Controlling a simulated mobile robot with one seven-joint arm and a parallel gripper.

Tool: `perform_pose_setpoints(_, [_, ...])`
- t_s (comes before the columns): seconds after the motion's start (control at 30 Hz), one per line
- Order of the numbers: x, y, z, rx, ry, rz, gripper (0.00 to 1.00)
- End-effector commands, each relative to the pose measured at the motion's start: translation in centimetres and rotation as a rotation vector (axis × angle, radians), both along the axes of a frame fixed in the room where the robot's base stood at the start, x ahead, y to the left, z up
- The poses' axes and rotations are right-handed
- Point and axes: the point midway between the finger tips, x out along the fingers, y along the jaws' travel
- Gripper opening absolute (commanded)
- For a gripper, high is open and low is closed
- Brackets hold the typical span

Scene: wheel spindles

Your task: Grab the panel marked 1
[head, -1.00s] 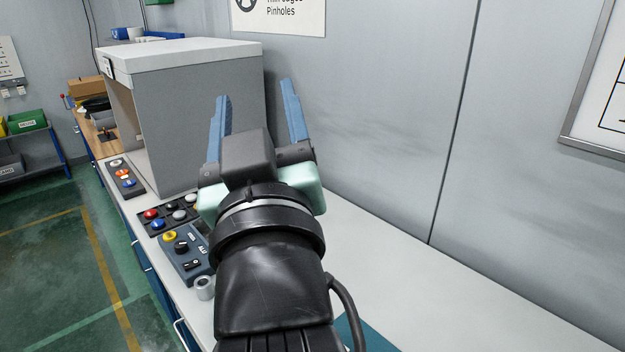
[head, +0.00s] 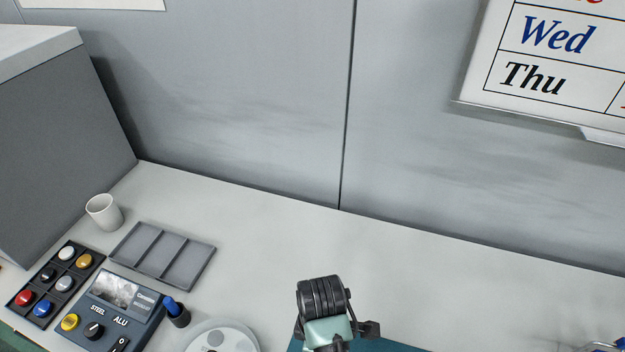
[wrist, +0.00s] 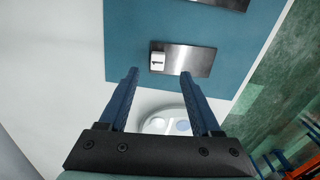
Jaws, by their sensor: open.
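A grey metal panel (wrist: 190,61) with a small white label (wrist: 157,61) at one end lies on a teal mat (wrist: 125,40) in the wrist view. The label's marking is too small to read. A second metal panel (wrist: 222,3) is cut off at the top edge. My gripper (wrist: 159,74) is open and empty, its blue fingertips just short of the nearer panel in the picture, with the label between their lines. In the head view my wrist hides the panels; only part of the teal mat (head: 385,345) shows.
A round white-grey device (head: 222,340), a control box (head: 110,310), a button panel (head: 60,283), a divided grey tray (head: 163,255) and a white cup (head: 103,212) stand on the left of the bench. The back wall bounds the bench. The middle of the bench is clear.

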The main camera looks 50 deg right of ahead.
Motion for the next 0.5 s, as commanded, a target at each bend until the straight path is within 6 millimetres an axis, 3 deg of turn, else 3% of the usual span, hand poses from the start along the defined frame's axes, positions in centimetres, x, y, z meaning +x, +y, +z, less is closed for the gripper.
perform_pose_setpoints(0.5, [0.5,0.1,-4.6,0.0,0.0,-0.001,0.65])
